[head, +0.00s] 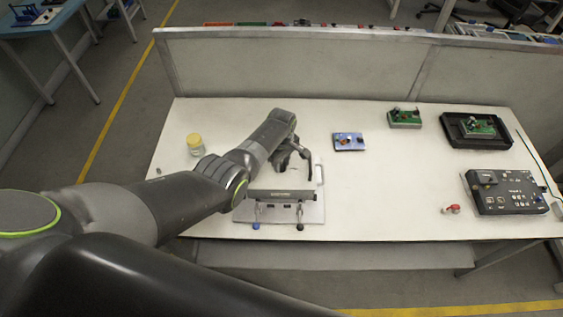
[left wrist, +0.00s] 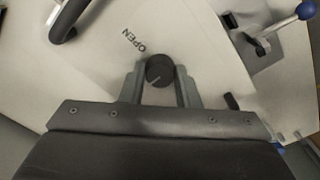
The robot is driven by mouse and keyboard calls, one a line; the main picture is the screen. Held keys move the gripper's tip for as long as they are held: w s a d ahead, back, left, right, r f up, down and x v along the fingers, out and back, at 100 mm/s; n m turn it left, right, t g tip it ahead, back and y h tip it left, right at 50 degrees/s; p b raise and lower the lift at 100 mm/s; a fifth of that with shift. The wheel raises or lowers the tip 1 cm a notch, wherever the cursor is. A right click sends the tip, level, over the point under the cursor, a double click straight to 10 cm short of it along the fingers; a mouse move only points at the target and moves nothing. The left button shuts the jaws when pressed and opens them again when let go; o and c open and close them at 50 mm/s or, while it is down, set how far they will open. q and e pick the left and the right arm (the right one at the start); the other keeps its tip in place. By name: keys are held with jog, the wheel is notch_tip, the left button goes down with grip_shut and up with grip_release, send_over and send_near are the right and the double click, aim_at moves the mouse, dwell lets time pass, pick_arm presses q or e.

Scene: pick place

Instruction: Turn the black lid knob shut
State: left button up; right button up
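The black lid knob (left wrist: 159,70) is round, with a pale pointer line on its top. It sits on a white lid (left wrist: 90,62), beside printed letters reading OPEN. The white lid panel (head: 318,207) also shows in the head view, where my arm hides the knob. In the left wrist view, the fingers of my left gripper (left wrist: 160,84) stand apart, one on each side of the knob. The gaps beside the knob are too small to tell whether they touch it. My right gripper is in neither view.
A black bar (head: 282,195) and clamps with a blue ball knob (head: 256,226) are at the panel's front. A yellow-capped jar (head: 195,145) stands left of my arm. A blue board (head: 348,141), a green board (head: 404,119), a black tray (head: 449,132) and a black control box (head: 507,192) are rightward.

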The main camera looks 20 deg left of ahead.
aim_at(282, 165)
pick_arm(q)
jog(key=o, duration=0.4)
jog(key=shift+o, duration=0.2)
jog(key=shift+r, duration=0.1)
jog(key=shift+w+r, duration=0.1)
jog(key=shift+r, duration=0.4)
notch_tip(282, 165, up, 16)
jog(key=b, duration=0.1)
jog(key=shift+r, duration=0.15)
